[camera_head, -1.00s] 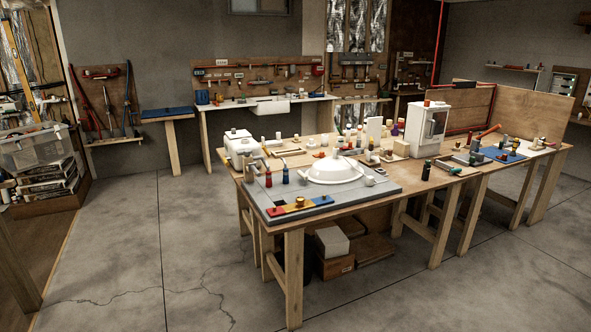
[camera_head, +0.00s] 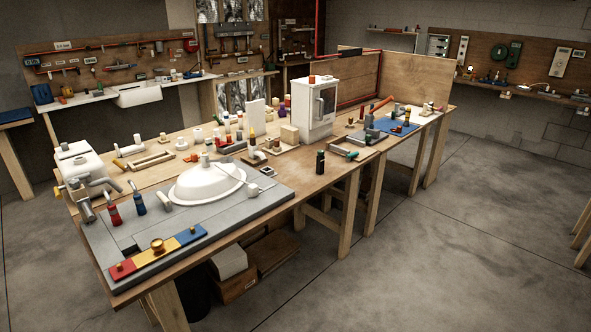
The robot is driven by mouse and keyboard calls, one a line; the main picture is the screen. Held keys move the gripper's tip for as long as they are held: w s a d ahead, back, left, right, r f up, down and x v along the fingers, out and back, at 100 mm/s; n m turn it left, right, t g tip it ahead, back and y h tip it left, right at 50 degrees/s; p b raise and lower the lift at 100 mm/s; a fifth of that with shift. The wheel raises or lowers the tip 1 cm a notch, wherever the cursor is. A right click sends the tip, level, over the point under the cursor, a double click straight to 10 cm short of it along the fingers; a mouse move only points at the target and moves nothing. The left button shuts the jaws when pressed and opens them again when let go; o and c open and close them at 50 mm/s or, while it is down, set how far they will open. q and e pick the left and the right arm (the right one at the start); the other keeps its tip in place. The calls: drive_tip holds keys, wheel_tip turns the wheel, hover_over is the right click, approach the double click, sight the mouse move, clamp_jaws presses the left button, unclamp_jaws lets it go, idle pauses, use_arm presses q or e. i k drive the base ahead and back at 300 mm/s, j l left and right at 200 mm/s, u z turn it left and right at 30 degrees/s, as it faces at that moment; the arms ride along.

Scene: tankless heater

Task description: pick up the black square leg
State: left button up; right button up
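I cannot make out a black square leg for certain. A small dark upright piece (camera_head: 320,162) stands near the front edge of the workbench (camera_head: 262,212); it looks rounded, and its shape is too small to be sure of. A dark flat patch (camera_head: 131,250) lies on the grey mat (camera_head: 232,212) at the bench's left end. Neither of my grippers is in view.
A white basin (camera_head: 207,182), a red-yellow-blue strip (camera_head: 158,250) and a white cabinet (camera_head: 313,107) stand on the crowded bench. Boxes (camera_head: 233,284) sit beneath it. The concrete floor (camera_head: 450,240) at right is clear.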

sight(320, 161)
drive_tip(key=i+l, duration=0.45)
drive_tip(key=l, duration=0.2)
drive_tip(key=i+l, duration=0.6)
drive_tip(key=i, duration=0.25)
drive_tip(key=z, duration=0.05)
